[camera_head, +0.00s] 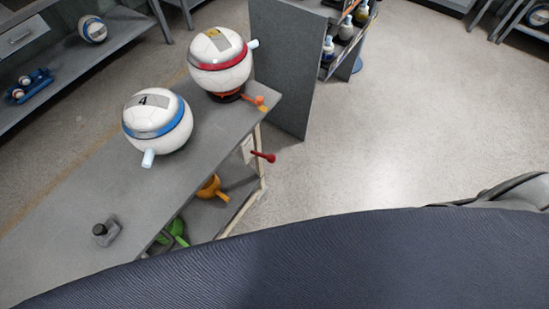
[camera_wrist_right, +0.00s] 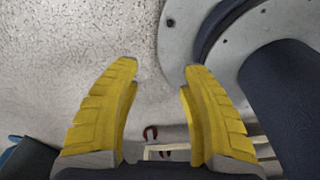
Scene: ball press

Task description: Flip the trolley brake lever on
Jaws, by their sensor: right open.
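The trolley (camera_head: 75,205) has a grey top and stands at the left of the head view. A red lever (camera_head: 263,156) sticks out from its right end, just below the top edge; I take it for the brake lever. My right gripper (camera_wrist_right: 161,67) is open and empty in the right wrist view, its yellow fingers spread over the floor. A small red curved part (camera_wrist_right: 150,133) shows between and below the fingers, beside a pale bar; it may be the lever, apart from the fingers. My left gripper is not in view.
Two banded white balls, one blue (camera_head: 158,120) and one red (camera_head: 219,62), sit on the trolley. A grey panel (camera_head: 280,70) and bottle shelf (camera_head: 345,45) stand behind it. Orange (camera_head: 210,187) and green (camera_head: 178,232) parts lie below. Open floor (camera_head: 410,120) is at right.

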